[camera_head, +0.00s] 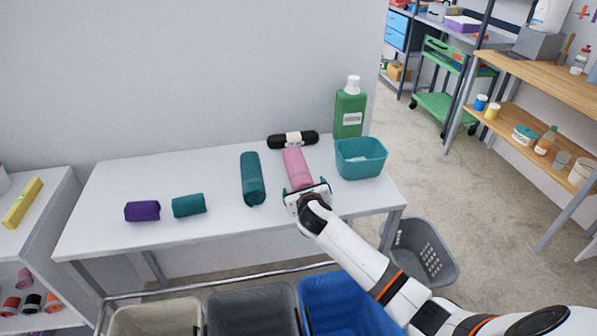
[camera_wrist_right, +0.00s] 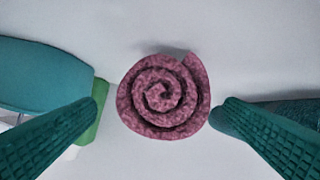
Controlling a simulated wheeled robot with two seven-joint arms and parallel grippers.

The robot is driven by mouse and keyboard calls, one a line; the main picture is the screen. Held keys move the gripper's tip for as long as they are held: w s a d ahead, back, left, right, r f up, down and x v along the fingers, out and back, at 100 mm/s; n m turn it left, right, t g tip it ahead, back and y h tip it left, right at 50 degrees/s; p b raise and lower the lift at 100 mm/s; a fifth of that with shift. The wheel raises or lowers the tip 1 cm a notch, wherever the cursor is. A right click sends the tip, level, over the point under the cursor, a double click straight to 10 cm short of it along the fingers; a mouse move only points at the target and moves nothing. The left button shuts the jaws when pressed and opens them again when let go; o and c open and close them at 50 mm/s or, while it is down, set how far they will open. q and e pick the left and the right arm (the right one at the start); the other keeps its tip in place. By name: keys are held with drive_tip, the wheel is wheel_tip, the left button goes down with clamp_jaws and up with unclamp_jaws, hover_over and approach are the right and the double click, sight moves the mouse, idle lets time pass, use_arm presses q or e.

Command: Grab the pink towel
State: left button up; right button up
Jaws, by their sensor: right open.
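The pink towel (camera_head: 297,168) is a long roll lying on the white table (camera_head: 130,192), pointing away from me. In the right wrist view its spiral end (camera_wrist_right: 163,97) faces the camera. My right gripper (camera_head: 308,188) is at the near end of the roll. In the right wrist view its two green fingers (camera_wrist_right: 158,112) are open, one to each side of the towel, with a gap on the left and a narrower one on the right. My left gripper is not in view.
A teal rolled towel (camera_head: 252,178) lies left of the pink one, a teal basket (camera_head: 361,160) stands right. Behind are a black roll (camera_head: 293,139) and a green bottle (camera_head: 350,108). Smaller purple (camera_head: 142,211) and teal (camera_head: 188,205) rolls lie left. Bins (camera_head: 345,303) stand in front.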

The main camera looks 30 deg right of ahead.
drive_tip(key=shift+x, duration=1.25)
drive_tip(key=c, duration=1.1)
drive_tip(key=shift+r, duration=0.1)
